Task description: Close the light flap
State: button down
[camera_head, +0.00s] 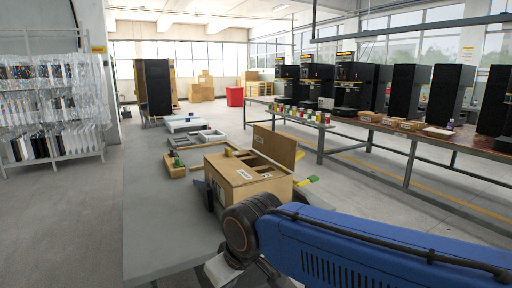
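An open cardboard box (248,190) stands on the grey table in the middle of the view, just beyond my blue arm. One broad brown flap (274,147) stands raised at its far right side. Another panel, with a white label (244,174), lies nearly flat over the left part of the top. Part of the box's inside shows between them. I cannot tell from shade alone which flap is the light one. My arm's dark joint is in front of the box's lower near side. My gripper is not visible.
The grey table (158,225) is clear at near left. A long bench (412,139) with black machines runs along the right.

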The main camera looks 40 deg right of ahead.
aim_at(283, 149)
jog(key=l+z, duration=0.45)
jog(key=i+l+z, duration=0.1)
jog(key=l+z, duration=0.25)
jog(key=z, duration=0.15)
jog(key=i+l+z, duration=0.15)
jog(key=l+z, duration=0.3)
jog(key=i+l+z, duration=0.15)
jog(key=z, duration=0.35)
jog(key=i+l+u, duration=0.15)
jog(key=u, duration=0.3)
jog(key=i+l+u, duration=0.15)
jog(key=l+u, duration=0.55)
jog(key=u, duration=0.25)
jog(key=i+l+u, duration=0.1)
jog(key=l+u, duration=0.6)
jog(key=u, duration=0.2)
jog(key=k, duration=0.05)
